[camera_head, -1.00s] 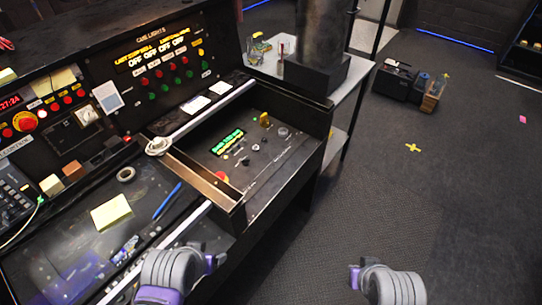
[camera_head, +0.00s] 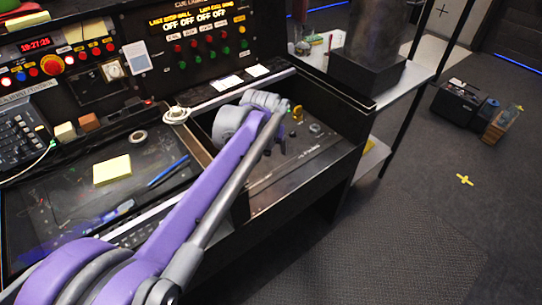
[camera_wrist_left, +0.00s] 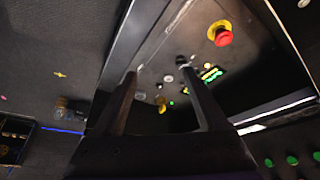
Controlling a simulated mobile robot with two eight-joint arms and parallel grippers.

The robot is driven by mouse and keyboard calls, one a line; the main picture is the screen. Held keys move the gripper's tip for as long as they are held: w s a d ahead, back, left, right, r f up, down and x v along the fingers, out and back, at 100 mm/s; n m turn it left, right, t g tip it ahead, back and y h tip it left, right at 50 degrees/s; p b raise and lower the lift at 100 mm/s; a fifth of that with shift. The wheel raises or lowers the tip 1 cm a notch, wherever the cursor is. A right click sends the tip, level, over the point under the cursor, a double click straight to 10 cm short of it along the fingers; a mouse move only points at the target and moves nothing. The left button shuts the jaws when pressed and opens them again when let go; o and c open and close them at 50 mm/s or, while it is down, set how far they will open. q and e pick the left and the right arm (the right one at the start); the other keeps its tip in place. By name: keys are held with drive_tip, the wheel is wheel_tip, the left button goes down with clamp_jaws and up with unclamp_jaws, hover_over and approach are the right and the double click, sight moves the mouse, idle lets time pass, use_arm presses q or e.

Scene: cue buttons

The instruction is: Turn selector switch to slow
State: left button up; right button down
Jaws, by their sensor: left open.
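My left arm reaches from the bottom left over the recessed control panel (camera_head: 290,165). In the head view the wrist covers much of the panel, and the fingers are hard to make out. In the left wrist view my left gripper (camera_wrist_left: 165,82) is open and empty, with the panel's small controls beyond its fingers. A black knob (camera_wrist_left: 182,61) and a silver knob (camera_wrist_left: 168,78) show near the fingertips. Small dark knobs (camera_head: 315,128) also show in the head view. I cannot tell which is the selector switch, nor read its setting. My right gripper is out of view.
A red mushroom button (camera_wrist_left: 223,36) on a yellow base is on the same panel. A yellow upright piece (camera_head: 297,113) stands near the panel's back edge. A raised rim surrounds the panel. A yellow note pad (camera_head: 112,170) lies on the desk.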

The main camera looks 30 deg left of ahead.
use_arm(q)
drive_tip(key=n+b, duration=0.1)
drive_tip(key=b, duration=0.3)
approach(267, 150)
drive_tip(key=shift+g+y, duration=0.3)
drive_tip(key=x, duration=0.2)
drive_tip(key=b+x, duration=0.1)
drive_tip(key=x, duration=0.5)
drive_tip(key=shift+w+d+r+b, duration=0.1)
drive_tip(key=shift+w+d+b, duration=0.1)
drive_tip(key=shift+w+b, duration=0.2)
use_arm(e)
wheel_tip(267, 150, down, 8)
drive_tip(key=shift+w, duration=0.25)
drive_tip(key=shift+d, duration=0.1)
use_arm(q)
clamp_jaws()
